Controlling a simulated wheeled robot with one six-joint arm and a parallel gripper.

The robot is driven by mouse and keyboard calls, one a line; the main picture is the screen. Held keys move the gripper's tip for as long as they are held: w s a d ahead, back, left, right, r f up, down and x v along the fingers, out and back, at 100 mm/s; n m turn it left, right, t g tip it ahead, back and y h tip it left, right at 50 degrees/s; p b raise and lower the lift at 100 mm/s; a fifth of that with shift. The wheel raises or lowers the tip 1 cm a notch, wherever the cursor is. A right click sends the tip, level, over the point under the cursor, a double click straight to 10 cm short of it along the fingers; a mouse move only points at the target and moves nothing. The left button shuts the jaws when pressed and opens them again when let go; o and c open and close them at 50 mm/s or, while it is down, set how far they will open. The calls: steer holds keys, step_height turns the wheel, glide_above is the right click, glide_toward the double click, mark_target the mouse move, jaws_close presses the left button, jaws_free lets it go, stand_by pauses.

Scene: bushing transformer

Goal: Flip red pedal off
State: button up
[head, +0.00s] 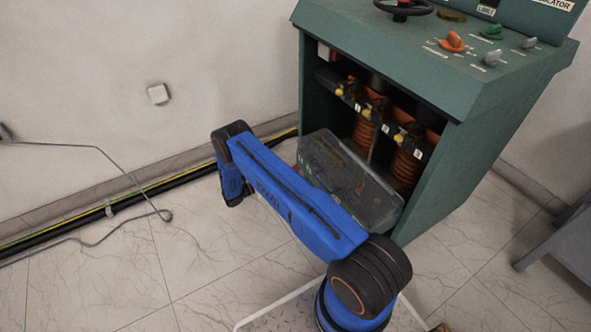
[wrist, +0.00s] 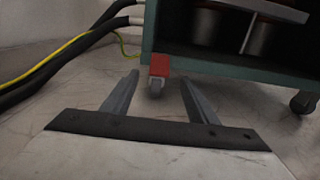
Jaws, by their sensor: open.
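The red pedal (wrist: 159,65) shows in the wrist view at the lower front corner of the green cabinet, above a grey caster wheel (wrist: 156,87). My gripper (wrist: 160,82) is open, with one finger on each side of the pedal in the picture. Nothing is between the fingers that I can see them touching. How far the fingertips are from the pedal is hard to tell.
The green cabinet (head: 447,185) has an open front with orange coils (head: 368,133) inside. A clear panel (head: 345,185) leans at its front. Black and yellow cables (wrist: 62,62) run along the wall at left.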

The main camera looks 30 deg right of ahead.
mark_target(296, 168)
steer(key=d, duration=1.1)
steer(key=shift+w, duration=0.15)
